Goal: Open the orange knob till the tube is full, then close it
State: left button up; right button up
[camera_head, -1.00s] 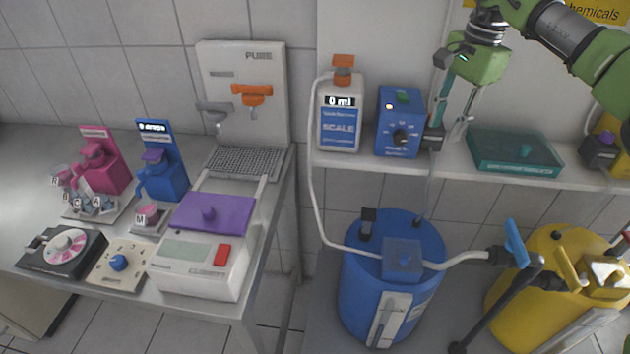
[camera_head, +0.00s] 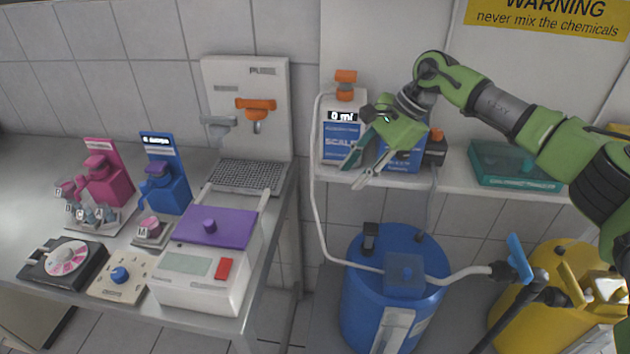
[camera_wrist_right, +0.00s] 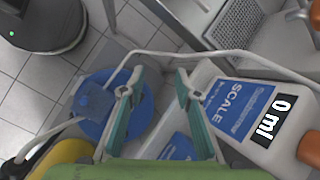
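An orange knob (camera_head: 345,77) tops the white SCALE container (camera_head: 329,105) on the shelf; its display reads 0 ml. The container also shows at the right of the wrist view (camera_wrist_right: 222,92), with its orange top (camera_wrist_right: 311,150) cut by the edge. Another orange knob (camera_head: 256,103) is on the white PURE panel (camera_head: 226,72). A pale tube (camera_head: 314,190) runs down from the container. My right gripper (camera_head: 355,176) is open and empty, pointing down-left before the container and the blue box. In the wrist view its fingers (camera_wrist_right: 160,85) are apart. My left gripper is out of view.
A teal case (camera_head: 515,165) is on the shelf's right. A blue barrel (camera_head: 362,300) and yellow barrel (camera_head: 520,325) stand below. The left bench holds a purple-lidded device (camera_head: 215,226).

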jog(key=s+a+f+y, duration=0.1)
jog(key=a+y, duration=0.1)
jog(key=a, duration=0.7)
jog(key=shift+s+f+m+y, duration=0.2)
jog(key=shift+s+m+y, duration=0.05)
jog(key=shift+m+y, duration=0.15)
